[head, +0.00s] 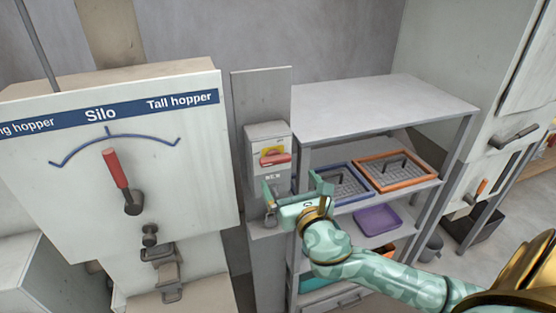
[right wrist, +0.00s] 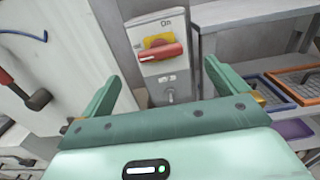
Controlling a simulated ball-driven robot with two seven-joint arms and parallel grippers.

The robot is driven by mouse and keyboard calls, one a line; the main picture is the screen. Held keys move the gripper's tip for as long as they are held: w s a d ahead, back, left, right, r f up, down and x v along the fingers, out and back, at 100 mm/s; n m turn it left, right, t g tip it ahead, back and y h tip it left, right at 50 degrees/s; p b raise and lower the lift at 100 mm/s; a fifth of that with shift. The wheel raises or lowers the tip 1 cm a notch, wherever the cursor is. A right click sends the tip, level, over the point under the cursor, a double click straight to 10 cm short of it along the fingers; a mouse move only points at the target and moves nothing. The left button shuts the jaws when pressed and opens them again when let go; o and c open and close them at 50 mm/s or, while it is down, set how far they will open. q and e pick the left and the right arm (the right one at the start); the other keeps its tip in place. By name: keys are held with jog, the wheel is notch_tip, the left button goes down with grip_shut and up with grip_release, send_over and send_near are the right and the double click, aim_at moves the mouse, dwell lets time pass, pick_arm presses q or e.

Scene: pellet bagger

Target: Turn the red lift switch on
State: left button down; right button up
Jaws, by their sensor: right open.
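The red lift switch (head: 275,159) is a red handle on a yellow plate, on a grey box (head: 262,133) fixed to a narrow grey panel. In the right wrist view the red handle (right wrist: 160,52) lies roughly level, slightly tilted, below the word "On". My right gripper (head: 294,186) is open and empty, just below and in front of the switch box. In the right wrist view its two fingers (right wrist: 160,88) stand wide apart, with the switch beyond them and not touched. My left gripper is in neither view.
A white cabinet with a red-handled selector lever (head: 116,170) marked "Silo" and "Tall hopper" stands left. A grey shelf unit (head: 385,103) stands right, holding a blue-rimmed tray (head: 333,200), an orange-rimmed tray (head: 427,180) and a purple tray (head: 377,219).

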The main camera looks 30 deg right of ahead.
aim_at(277, 160)
jog(key=x, duration=0.9)
jog(key=shift+w+a, duration=0.1)
jog(key=shift+w, duration=0.1)
jog(key=c, duration=1)
